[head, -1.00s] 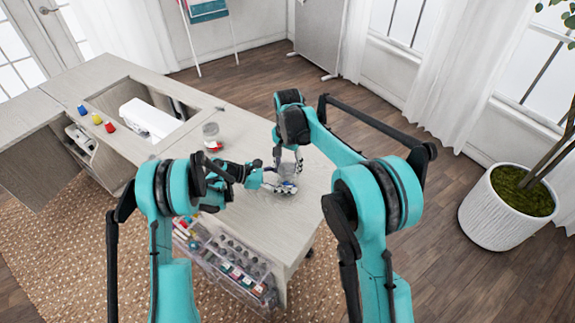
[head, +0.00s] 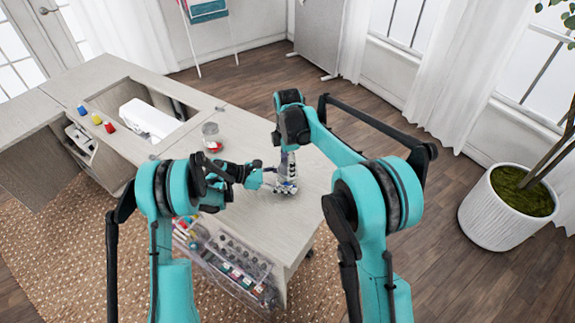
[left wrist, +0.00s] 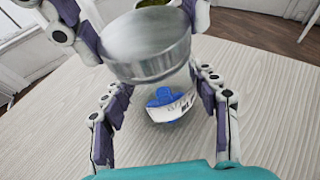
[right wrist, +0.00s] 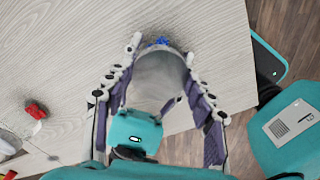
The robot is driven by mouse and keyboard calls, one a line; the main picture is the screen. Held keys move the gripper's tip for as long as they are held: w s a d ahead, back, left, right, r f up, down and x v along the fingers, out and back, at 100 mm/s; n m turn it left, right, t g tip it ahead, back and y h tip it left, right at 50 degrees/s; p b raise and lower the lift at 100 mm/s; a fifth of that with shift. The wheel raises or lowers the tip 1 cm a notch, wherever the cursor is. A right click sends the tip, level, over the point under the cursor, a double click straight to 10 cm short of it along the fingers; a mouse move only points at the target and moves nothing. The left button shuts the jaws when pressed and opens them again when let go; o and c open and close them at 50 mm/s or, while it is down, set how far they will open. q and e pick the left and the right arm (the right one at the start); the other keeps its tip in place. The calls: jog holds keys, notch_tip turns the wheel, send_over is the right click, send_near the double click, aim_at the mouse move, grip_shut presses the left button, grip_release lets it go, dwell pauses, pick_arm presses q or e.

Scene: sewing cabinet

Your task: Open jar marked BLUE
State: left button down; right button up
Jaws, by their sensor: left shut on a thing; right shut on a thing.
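The jar (left wrist: 176,103) is clear, stands on the table and shows blue contents and a partly hidden white label with dark lettering. My left gripper (head: 272,182) is shut around the jar's sides, low near the table. The metal lid (left wrist: 145,50) is held by my right gripper (right wrist: 160,70), whose fingers come down on both sides of it.
Another clear jar (head: 211,130) with red contents stands to the left on the table. Yellow, blue and red spools (head: 97,118) stand farther left, by the white sewing machine (head: 150,120). A clear organizer (head: 235,265) hangs on the near side. The table (head: 315,170) is bare to the right.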

jog(key=n, duration=0.4)
jog(key=shift+n, duration=0.3)
jog(key=n, duration=0.3)
jog(key=shift+r, duration=0.2)
jog(key=shift+r, duration=0.9)
jog(key=shift+r, duration=2)
pick_arm(q)
jog(key=shift+c, duration=1.9)
grip_release()
